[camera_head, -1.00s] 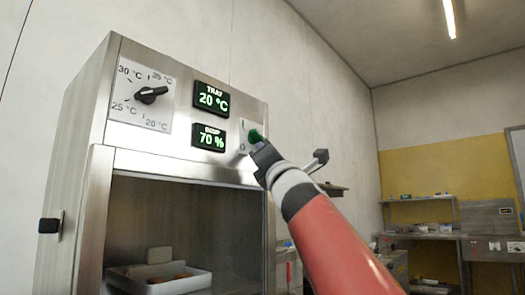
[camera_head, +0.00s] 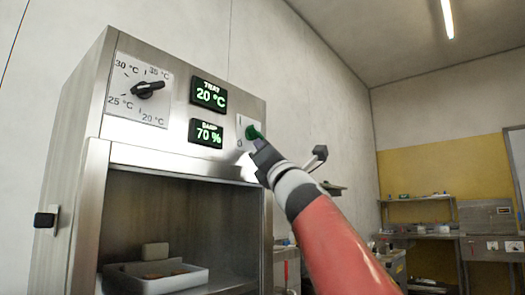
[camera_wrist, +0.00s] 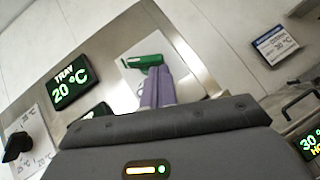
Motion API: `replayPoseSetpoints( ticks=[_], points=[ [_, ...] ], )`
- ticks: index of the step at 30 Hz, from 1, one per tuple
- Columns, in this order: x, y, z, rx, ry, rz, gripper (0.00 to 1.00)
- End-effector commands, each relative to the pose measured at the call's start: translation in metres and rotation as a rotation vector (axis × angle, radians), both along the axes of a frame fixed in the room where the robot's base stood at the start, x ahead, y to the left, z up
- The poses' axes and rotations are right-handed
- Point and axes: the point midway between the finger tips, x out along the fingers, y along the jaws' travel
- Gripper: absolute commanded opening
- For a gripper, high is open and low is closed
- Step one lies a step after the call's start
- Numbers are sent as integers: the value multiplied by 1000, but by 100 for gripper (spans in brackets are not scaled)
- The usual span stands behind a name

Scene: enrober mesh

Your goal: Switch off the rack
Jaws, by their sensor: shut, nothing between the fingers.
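The rack (camera_head: 180,155) is a steel cabinet with a control panel along its top. A green switch (camera_head: 252,131) sits on a white plate at the panel's right end, marked I above and 0 below. It also shows in the wrist view as a green block (camera_wrist: 143,61). My gripper (camera_head: 262,147) is shut, with its fingertips at the switch, apparently against it; the fingers (camera_wrist: 157,84) hide part of the plate. The TRAY display (camera_head: 208,94) reads 20 °C in green, and a second display (camera_head: 206,133) reads 70 %. Both are lit.
A black dial (camera_head: 147,89) with temperature marks is at the panel's left. The open bay below holds a white tray (camera_head: 165,284) with brown pieces. In the wrist view another lit display (camera_wrist: 311,143) is at the right edge. Benches stand far right.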

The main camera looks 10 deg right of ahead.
Motion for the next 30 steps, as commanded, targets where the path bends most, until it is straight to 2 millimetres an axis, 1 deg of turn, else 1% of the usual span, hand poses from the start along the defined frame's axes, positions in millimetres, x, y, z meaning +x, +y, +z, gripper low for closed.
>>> replayPoseSetpoints(
  ticks=[11,27,30],
  points=[
    [2,-2,-1,-99,-72,-1,0],
    [12,-15,8,-469,-338,-2,0],
    [11,-15,11,-465,-337,0,0]
  ],
)
